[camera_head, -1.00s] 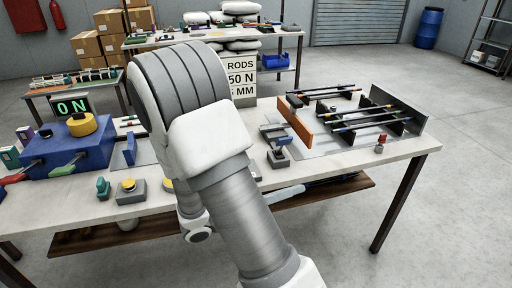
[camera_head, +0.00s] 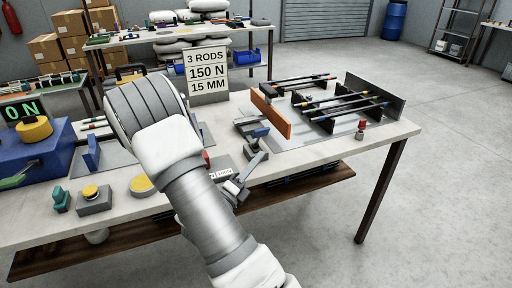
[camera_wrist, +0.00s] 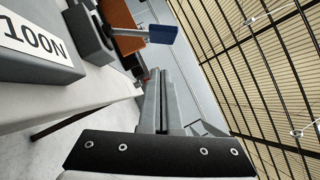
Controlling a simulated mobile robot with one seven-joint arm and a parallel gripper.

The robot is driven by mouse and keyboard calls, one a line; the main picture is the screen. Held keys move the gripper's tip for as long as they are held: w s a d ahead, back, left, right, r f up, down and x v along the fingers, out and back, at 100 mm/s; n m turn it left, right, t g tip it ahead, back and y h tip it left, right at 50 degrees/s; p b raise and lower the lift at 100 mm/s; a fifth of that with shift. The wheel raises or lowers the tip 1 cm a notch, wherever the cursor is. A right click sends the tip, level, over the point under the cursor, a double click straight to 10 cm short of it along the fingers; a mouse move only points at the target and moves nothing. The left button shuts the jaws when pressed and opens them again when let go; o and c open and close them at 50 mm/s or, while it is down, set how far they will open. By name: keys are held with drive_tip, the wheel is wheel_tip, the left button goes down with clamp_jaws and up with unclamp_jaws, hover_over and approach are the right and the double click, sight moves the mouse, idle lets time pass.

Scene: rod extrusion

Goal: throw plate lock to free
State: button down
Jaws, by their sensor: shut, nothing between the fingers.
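The plate lock appears to be the lever with a blue handle (camera_head: 259,132) on a grey block beside the upright orange plate (camera_head: 271,114). In the wrist view the blue handle (camera_wrist: 162,34) juts out to the right in front of the orange plate (camera_wrist: 122,25). My gripper (camera_head: 257,152) is at the table's front edge, just on the near side of the lever. In the wrist view its fingers (camera_wrist: 158,100) are together and empty, with a visible gap to the blue handle. The lever's base is partly hidden in the head view.
A grey block with a 100N label (camera_wrist: 40,45) lies close to my gripper. Black racks with rods (camera_head: 345,105) stand right of the orange plate. A small red-topped piece (camera_head: 361,130) is near the right edge. A sign (camera_head: 207,73) stands behind.

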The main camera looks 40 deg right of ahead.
sight(257, 134)
drive_tip(key=shift+w+d+r+b, duration=0.2)
drive_tip(key=shift+w+d+r, duration=0.45)
drive_tip(key=shift+w, duration=0.25)
drive_tip(key=shift+w+d+r+b, duration=0.2)
drive_tip(key=shift+w+d+r, duration=0.3)
drive_tip(key=shift+w+d, duration=0.3)
drive_tip(key=shift+w+a+r, duration=0.1)
drive_tip(key=r+n+p, duration=0.1)
drive_tip(key=p, duration=0.2)
drive_tip(key=w+r+n+y+p, duration=0.1)
drive_tip(key=p, duration=0.2)
drive_tip(key=shift+p, duration=0.35)
drive_tip(key=shift+w+d+r+n+g+y+p, duration=0.25)
drive_tip(key=shift+w+n+y+p, duration=0.75)
drive_tip(key=shift+p, duration=2.15)
drive_tip(key=shift+w+d+n+g+y+p, duration=0.35)
drive_tip(key=shift+w+n+p, duration=1)
drive_tip(key=shift+p, duration=1.8)
drive_tip(key=shift+w+d+r+n+g+y+p, duration=0.25)
drive_tip(key=shift+w+n+y+p, duration=0.95)
drive_tip(key=shift+p, duration=1.95)
drive_tip(key=shift+s+h, duration=0.1)
drive_tip(key=shift+h, duration=0.15)
